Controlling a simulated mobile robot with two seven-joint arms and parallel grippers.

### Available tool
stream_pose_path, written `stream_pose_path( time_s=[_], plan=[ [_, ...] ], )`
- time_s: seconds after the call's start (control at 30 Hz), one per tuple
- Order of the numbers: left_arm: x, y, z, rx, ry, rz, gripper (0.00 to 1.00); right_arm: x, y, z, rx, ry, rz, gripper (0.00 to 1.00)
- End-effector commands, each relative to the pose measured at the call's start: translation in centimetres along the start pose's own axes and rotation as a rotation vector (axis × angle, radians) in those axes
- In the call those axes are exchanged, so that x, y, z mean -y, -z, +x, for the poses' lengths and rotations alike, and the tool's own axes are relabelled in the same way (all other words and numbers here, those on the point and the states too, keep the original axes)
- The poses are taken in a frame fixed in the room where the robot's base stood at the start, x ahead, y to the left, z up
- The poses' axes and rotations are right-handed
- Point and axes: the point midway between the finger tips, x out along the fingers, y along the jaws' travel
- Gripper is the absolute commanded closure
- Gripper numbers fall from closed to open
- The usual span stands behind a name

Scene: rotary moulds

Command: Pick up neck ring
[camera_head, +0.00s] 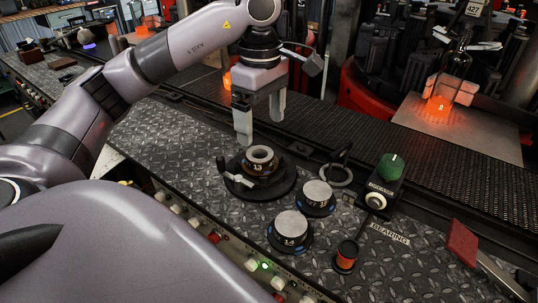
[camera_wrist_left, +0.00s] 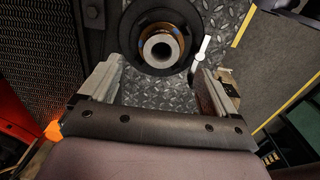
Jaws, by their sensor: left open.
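The neck ring (camera_head: 260,160) is a pale metal ring with a dark band marked 13. It sits upright in a round black holder (camera_head: 277,191) with a small silver lever at its side. My left gripper (camera_head: 261,127) is open and empty, with its fingers pointing down just above the ring and not touching it. In the left wrist view the ring (camera_wrist_left: 161,48) shows from above, centred beyond the two open fingers (camera_wrist_left: 156,67). A white lever (camera_wrist_left: 201,47) shows near the right finger. My right gripper does not show.
Two capped discs (camera_head: 290,230) (camera_head: 317,196) stand in front and to the right on the tread-plate bench. A dark conveyor (camera_head: 430,150) runs behind.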

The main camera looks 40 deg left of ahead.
Motion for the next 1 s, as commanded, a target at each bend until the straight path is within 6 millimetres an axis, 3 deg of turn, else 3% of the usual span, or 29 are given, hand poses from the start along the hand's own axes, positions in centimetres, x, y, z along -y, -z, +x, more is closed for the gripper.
stream_pose_path(
  time_s=[0.37,0.6,0.9,0.93,1.0],
  plan=[
    [0.1,0.1,3.4,0.002,0.004,0.001,0.09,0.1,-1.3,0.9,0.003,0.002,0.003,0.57],
    [0.2,0.3,6.3,0.002,0.005,0.001,0.09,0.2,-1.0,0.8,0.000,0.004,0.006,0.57],
    [0.2,0.3,6.9,0.003,0.001,0.001,0.09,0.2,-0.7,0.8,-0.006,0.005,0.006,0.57],
    [0.2,0.3,6.9,0.003,0.001,0.001,0.13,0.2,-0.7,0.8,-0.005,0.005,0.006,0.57],
    [0.2,0.3,6.9,0.003,0.001,0.001,0.35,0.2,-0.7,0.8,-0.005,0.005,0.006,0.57]
  ],
)
